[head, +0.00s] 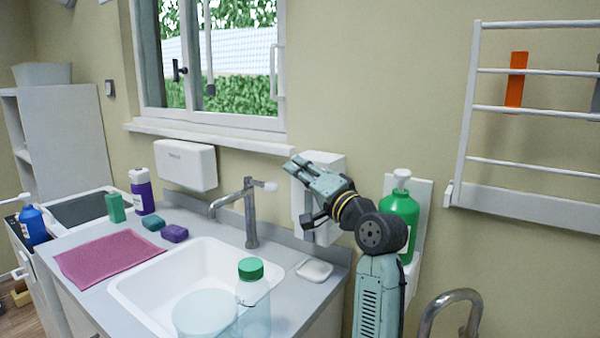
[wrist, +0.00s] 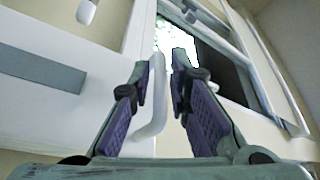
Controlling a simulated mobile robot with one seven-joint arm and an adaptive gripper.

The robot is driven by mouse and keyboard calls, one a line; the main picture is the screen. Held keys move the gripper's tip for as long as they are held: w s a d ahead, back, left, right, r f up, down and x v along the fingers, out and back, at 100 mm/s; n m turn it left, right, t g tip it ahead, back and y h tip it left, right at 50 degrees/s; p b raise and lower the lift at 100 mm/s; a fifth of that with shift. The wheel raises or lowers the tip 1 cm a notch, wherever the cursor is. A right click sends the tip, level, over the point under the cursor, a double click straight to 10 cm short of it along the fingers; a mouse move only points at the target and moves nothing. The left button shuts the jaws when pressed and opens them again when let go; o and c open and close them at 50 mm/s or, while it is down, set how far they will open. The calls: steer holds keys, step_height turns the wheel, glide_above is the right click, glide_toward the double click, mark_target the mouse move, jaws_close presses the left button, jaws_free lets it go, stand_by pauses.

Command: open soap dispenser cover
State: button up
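A white wall-mounted box (head: 331,160), which looks like the soap dispenser, hangs on the wall right of the tap. My gripper (head: 293,167) is in front of its upper part and hides much of its front, so I cannot tell how its cover stands. The gripper points up and to the left. In the wrist view, the two purple-padded fingers (wrist: 167,72) are apart, with nothing held between them. I cannot tell whether the gripper touches the box.
A green pump bottle (head: 399,212) stands on a wall holder close beside my arm. The tap (head: 249,215), sink (head: 150,290), clear bottle with green cap (head: 253,300) and soap dish (head: 314,270) are below. Another white wall box (head: 185,165) hangs left. The window (head: 222,65) is above.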

jaws_close()
stand_by(0.4)
steer(key=shift+f, duration=0.1)
